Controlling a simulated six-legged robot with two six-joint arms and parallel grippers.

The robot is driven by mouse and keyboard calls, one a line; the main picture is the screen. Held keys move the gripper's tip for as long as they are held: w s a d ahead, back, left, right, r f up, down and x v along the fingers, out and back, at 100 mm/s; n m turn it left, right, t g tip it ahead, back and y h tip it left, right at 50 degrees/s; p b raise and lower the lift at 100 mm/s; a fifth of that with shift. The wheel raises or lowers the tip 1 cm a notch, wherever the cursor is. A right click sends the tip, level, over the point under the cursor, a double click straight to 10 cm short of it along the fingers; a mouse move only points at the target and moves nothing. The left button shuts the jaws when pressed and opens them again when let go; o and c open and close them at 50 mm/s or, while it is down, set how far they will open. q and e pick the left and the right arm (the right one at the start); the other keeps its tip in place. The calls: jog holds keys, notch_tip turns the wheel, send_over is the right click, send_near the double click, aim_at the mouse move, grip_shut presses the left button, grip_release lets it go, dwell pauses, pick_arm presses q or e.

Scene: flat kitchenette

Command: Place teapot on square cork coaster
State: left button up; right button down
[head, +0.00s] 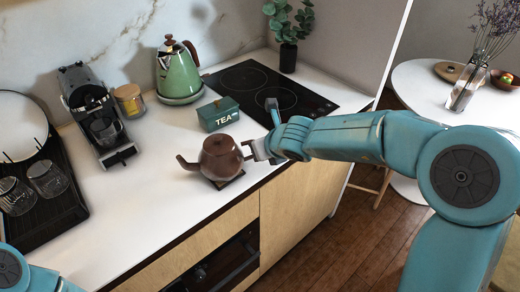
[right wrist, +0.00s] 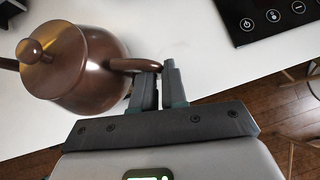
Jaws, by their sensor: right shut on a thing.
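The brown teapot (head: 220,158) is upright near the counter's front edge, its spout pointing left. A dark square coaster (head: 235,181) shows beneath it, its front right corner sticking out; I cannot tell whether the teapot's base touches it. My right gripper (head: 256,150) comes in from the right and is shut on the teapot's handle. In the right wrist view the teapot (right wrist: 85,75) is at the left, with its handle reaching to the fingertips of my right gripper (right wrist: 158,75); the coaster is hidden there. My left gripper is out of view.
A green TEA box (head: 218,115) stands behind the teapot, with a green kettle (head: 178,72) farther back. A black cooktop (head: 270,85) lies behind my right arm. A coffee machine (head: 93,115) and a dark tray (head: 70,205) with glasses are at the left. The counter left of the teapot is clear.

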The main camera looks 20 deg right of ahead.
jog(key=shift+f, duration=0.1)
jog(key=c, duration=1.2)
grip_release()
jog(key=shift+o, duration=0.2)
